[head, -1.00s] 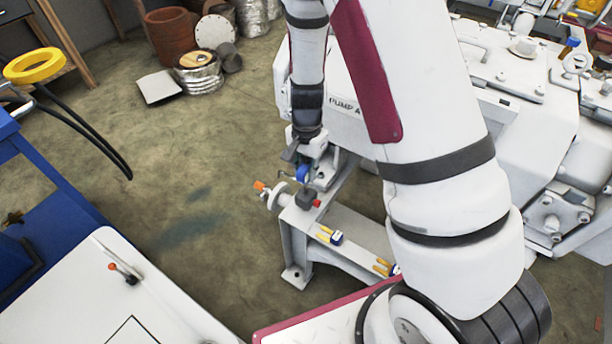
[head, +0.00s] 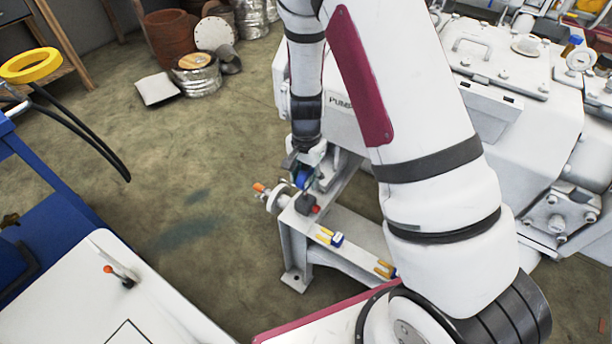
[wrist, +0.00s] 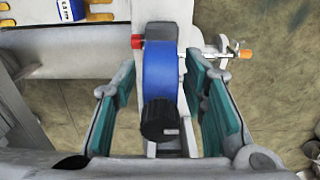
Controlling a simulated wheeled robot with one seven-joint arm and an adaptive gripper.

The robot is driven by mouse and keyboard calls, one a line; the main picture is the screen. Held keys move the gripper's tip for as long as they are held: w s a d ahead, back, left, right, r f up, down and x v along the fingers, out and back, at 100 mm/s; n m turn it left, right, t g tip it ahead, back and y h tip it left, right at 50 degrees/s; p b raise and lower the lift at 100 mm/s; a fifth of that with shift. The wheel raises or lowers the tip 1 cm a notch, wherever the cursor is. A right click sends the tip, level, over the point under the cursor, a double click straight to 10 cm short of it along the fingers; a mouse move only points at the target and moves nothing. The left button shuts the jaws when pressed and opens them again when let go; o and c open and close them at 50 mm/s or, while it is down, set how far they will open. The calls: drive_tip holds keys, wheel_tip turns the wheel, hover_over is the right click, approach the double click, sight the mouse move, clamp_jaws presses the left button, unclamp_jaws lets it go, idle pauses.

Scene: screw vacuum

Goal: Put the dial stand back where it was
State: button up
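The dial stand stands on the near end of the grey pump frame. In the wrist view it shows a blue round dial body (wrist: 160,72), a black knob (wrist: 160,120) and a dark base with a red button (wrist: 137,41). In the head view its dark base (head: 304,204) shows below the blue part. My gripper (wrist: 162,105) is open, with one teal-padded finger on each side of the dial stand. A gap shows beside the left finger; the right finger is closer. In the head view my gripper (head: 308,172) partly hides the dial.
The grey frame (head: 345,222) also bears two yellow-and-blue items (head: 329,237) (head: 385,269). The white pump housing (head: 500,110) is behind. Open floor (head: 190,190) lies to the left.

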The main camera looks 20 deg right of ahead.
wheel_tip(320, 180, up, 12)
drive_tip(key=p, duration=0.3)
drive_tip(key=shift+r, duration=0.1)
drive_tip(key=shift+s+r, duration=0.1)
drive_tip(key=shift+r, duration=0.3)
drive_tip(key=s+a+r+n+y, duration=0.2)
drive_tip(key=s+r+n, duration=0.3)
drive_tip(key=s+r, duration=1)
drive_tip(key=s+d+r+n+h, duration=0.1)
drive_tip(key=s+r+n, duration=0.1)
drive_tip(key=s, duration=0.6)
drive_tip(key=s+d+r+n+t+h, duration=0.1)
drive_tip(key=s+r+n, duration=0.2)
drive_tip(key=s, duration=0.6)
wheel_tip(320, 180, up, 2)
drive_tip(key=shift+d+r+n, duration=0.2)
drive_tip(key=shift+n, duration=0.1)
drive_tip(key=shift+w, duration=0.1)
